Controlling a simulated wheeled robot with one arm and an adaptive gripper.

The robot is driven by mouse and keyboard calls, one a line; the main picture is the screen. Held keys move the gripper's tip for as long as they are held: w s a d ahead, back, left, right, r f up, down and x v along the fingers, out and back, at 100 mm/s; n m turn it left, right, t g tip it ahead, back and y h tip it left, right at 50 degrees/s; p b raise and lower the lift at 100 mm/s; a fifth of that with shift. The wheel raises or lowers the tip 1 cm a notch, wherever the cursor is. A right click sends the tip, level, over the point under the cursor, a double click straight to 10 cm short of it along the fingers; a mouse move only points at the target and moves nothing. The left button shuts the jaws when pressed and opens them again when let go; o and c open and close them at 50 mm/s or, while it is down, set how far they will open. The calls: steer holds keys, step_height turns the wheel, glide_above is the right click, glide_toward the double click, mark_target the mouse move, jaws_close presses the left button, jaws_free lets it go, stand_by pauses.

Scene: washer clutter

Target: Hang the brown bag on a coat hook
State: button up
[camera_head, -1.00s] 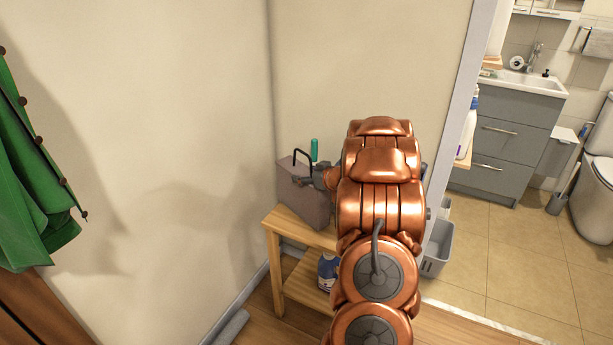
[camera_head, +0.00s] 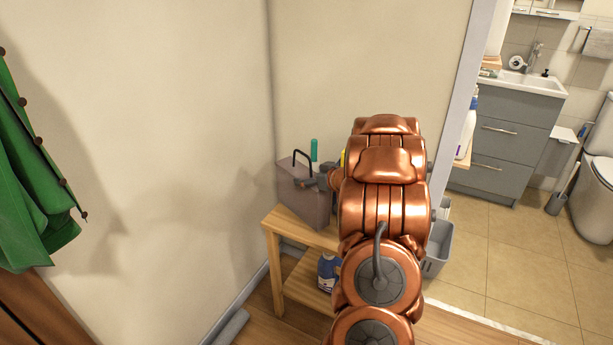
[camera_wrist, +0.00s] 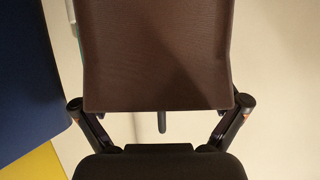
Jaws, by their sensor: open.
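The brown bag (camera_head: 301,203) stands upright on a wooden stand (camera_head: 287,221) in the corner, its dark handle (camera_head: 302,157) raised. My gripper (camera_head: 314,182) is at the bag's right side, partly hidden by my copper arm. In the wrist view, the bag (camera_wrist: 158,55) fills the space between the two fingers of my gripper (camera_wrist: 160,104), which are open with one finger on each side. I cannot tell whether either finger touches it. A short dark piece, likely the handle, shows below the bag's edge. No coat hook is visible.
A green coat (camera_head: 30,175) hangs at the far left. A green-topped item (camera_head: 314,150) stands behind the bag. A bottle (camera_head: 327,270) is on the stand's lower shelf. A door frame (camera_head: 463,85) is right of my arm. The wall left of the stand is clear.

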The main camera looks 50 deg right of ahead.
steer(key=v, duration=1)
steer(key=shift+p, duration=0.35)
steer(key=shift+w+r, duration=0.1)
steer(key=w+r+g+h, duration=0.1)
steer(key=w+a+r+g+h, duration=0.1)
steer(key=r+g+h, duration=0.1)
steer(key=shift+w+a+r+m+h, duration=0.25)
steer(key=shift+w+m+h, duration=0.15)
steer(key=s+a+g+y, duration=0.1)
steer(key=s+a+g, duration=0.3)
steer(key=s+a, duration=0.6)
steer(key=s+a+f+n+g+y, duration=0.1)
steer(key=s+a+g, duration=0.4)
steer(key=s+a, duration=0.5)
steer(key=s+a+n+g+y, duration=0.1)
steer(key=s+a+g+y, duration=0.2)
steer(key=s+a, duration=0.8)
steer(key=a+g, duration=0.1)
steer(key=a, duration=1)
steer(key=shift+a+f+g, duration=0.25)
steer(key=shift+f+g, duration=0.05)
steer(key=shift+f, duration=0.05)
